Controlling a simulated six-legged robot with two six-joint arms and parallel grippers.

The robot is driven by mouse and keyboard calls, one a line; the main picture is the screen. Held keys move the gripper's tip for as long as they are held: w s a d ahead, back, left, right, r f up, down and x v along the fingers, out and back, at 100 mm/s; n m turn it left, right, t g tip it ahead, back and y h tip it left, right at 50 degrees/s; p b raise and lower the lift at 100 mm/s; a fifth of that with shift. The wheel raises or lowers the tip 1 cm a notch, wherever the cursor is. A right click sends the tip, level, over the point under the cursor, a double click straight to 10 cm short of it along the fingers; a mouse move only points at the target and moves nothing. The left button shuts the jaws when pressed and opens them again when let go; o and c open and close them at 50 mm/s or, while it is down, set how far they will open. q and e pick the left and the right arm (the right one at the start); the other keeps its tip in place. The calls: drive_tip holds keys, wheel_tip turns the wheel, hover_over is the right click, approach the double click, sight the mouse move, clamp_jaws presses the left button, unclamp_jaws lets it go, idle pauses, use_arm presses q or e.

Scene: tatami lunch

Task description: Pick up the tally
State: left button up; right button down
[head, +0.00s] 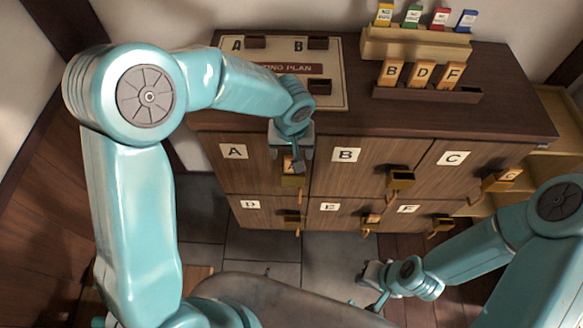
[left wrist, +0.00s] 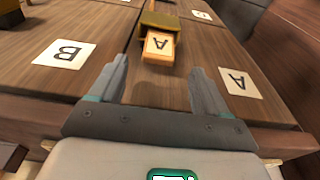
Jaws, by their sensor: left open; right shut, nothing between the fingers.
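A wooden tally marked A (left wrist: 158,47) sits in the brass-coloured holder (left wrist: 160,20) on the front of the cabinet by door A. It also shows in the head view (head: 289,166), partly covered by my left gripper. My left gripper (head: 293,162) is in front of that holder. In the left wrist view its two fingers (left wrist: 160,80) are apart, with the tally beyond their tips and roughly between them, and nothing is held. My right gripper (head: 371,286) is low at the right, away from the cabinet, shut and empty.
The cabinet (head: 345,205) has lettered doors with holders, and a tally C (head: 506,176) at door C. On its top are a plan board (head: 335,92), a rack (head: 425,94) with tallies B, D and F, and a stand (head: 415,45) with coloured tags.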

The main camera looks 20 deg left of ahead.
sight(292, 170)
use_arm(q)
drive_tip(key=shift+d+f, duration=0.1)
drive_tip(key=shift+f, duration=0.35)
wheel_tip(292, 170, down, 4)
drive_tip(key=shift+w+r+p, duration=0.1)
drive_tip(key=shift+r+p, duration=0.05)
drive_tip(key=shift+p, duration=0.4)
drive_tip(key=shift+w+f, duration=0.2)
drive_tip(key=shift+f, duration=0.2)
drive_tip(key=shift+s+r, duration=0.1)
drive_tip(key=shift+c, duration=0.9)
drive_tip(key=c, duration=1.2)
drive_tip(key=shift+r, duration=0.1)
